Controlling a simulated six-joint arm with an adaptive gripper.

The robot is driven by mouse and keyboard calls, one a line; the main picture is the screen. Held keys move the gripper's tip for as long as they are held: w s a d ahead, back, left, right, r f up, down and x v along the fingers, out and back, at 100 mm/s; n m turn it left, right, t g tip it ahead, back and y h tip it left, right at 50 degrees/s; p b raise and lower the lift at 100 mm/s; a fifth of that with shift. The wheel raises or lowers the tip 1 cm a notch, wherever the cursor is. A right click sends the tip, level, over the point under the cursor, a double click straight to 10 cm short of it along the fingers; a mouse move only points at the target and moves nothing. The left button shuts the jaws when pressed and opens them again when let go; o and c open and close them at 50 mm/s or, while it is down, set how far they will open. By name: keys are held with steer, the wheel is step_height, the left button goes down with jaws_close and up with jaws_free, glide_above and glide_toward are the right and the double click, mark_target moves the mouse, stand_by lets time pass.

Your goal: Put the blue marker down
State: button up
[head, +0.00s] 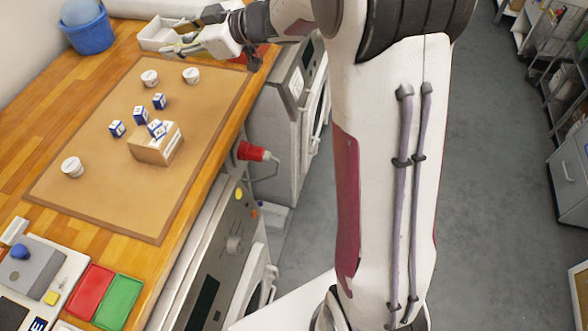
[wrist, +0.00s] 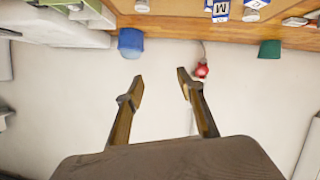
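Several small blue-and-white blocks stand on the tan mat (head: 100,195) in the head view: a left one (head: 117,128), a middle one (head: 140,113) and a far one (head: 159,101). Another block (head: 157,129) sits on top of a cardboard box (head: 155,150). I cannot tell which of these, if any, is the blue marker. My gripper (head: 178,46) is over the far end of the table, by a white tray (head: 152,36). In the wrist view its fingers (wrist: 158,80) are spread with nothing between them. A block marked M (wrist: 221,10) shows at that view's top edge.
White round pieces (head: 149,78) (head: 191,75) (head: 72,167) stand on the mat. A blue tub (head: 88,38) is at the far left. Red (head: 89,290) and green (head: 118,302) pads lie near. A red fitting (head: 253,152) juts from the table edge. The mat's near part is clear.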

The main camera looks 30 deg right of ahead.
steer(key=s+d+r+m+t+h, duration=0.3)
steer(key=s+d+r+m+h, duration=0.15)
steer(key=d+r+h, duration=0.3)
steer(key=s+d+m+g+h, duration=0.25)
steer(key=s+d+m, duration=0.2)
steer(key=s, duration=0.45)
steer(key=s+a+f+g, duration=0.2)
steer(key=s+f, duration=0.1)
steer(key=s, duration=0.6)
steer(key=s+a+f+m+g+y, duration=0.1)
steer(key=s+f, duration=0.3)
steer(key=s, duration=0.4)
steer(key=s+a+f+m+g, duration=0.1)
steer(key=s+a+f+g, duration=0.1)
steer(key=s, duration=0.7)
steer(key=shift+s+a+f+g+y, duration=0.3)
steer(key=shift+s+a+f+g, duration=0.05)
steer(key=shift+a+f, duration=0.4)
steer(key=shift+c, duration=1)
